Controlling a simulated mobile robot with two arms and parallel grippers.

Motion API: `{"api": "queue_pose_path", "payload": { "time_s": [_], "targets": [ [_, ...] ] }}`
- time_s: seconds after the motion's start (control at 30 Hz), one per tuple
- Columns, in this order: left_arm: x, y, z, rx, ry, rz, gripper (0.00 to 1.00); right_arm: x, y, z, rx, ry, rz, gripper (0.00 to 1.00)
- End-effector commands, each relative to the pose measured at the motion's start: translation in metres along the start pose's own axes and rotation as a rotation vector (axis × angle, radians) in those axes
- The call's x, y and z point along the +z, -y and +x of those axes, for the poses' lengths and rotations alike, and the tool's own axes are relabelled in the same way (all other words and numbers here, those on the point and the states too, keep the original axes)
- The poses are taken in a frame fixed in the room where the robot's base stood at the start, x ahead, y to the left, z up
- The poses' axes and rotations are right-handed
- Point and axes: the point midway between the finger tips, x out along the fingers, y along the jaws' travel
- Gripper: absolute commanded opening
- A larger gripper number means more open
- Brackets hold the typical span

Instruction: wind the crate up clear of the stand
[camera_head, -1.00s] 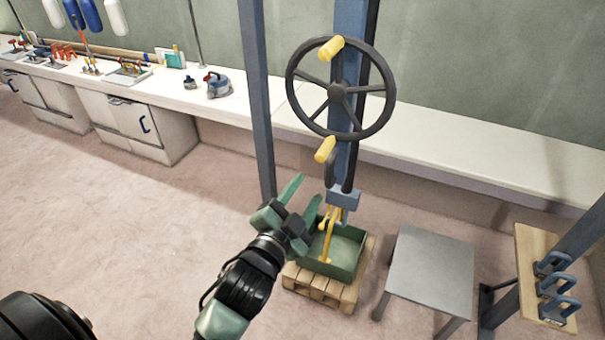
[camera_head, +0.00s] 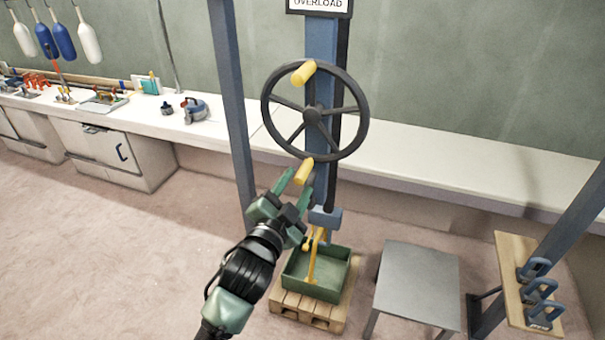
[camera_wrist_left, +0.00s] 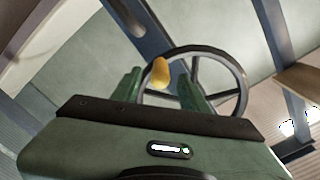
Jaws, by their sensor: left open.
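The black handwheel (camera_head: 358,128) is on the blue post, with one yellow handle (camera_head: 304,73) at its top and another yellow handle (camera_head: 304,172) below its rim. My left gripper (camera_head: 295,183) is open, its fingers on either side of the lower yellow handle in the head view. In the left wrist view this handle (camera_wrist_left: 160,72) shows between the fingertips; I cannot tell whether they touch it. The green crate (camera_head: 318,289) sits on a wooden pallet stand (camera_head: 310,313), below a blue block with yellow hook gear (camera_head: 313,262). My right gripper is not in view.
A grey table (camera_head: 418,280) stands right of the crate. A wooden board with blue shackles (camera_head: 540,290) is at the far right. A blue upright (camera_head: 232,110) stands left of the wheel. A white bench (camera_head: 430,165) runs behind. The left floor is clear.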

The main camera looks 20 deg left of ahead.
Motion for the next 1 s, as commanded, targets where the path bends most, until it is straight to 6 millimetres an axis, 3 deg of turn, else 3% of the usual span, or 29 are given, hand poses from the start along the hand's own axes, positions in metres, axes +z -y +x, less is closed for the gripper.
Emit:
{"api": "queue_pose_path", "payload": {
  "time_s": [0.4,0.9,0.93,1.0],
  "targets": [
    [-0.001,0.001,0.038,-0.001,-0.001,-0.001,0.44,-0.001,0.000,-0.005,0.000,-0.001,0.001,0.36],
    [-0.001,0.000,0.047,-0.001,-0.001,-0.001,0.44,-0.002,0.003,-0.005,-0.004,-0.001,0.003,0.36],
    [-0.001,0.000,0.047,-0.001,-0.001,-0.001,0.41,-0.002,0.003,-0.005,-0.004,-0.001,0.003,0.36],
    [-0.001,0.000,0.047,-0.001,-0.001,-0.001,0.21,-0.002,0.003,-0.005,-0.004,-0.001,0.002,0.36]
  ]
}}
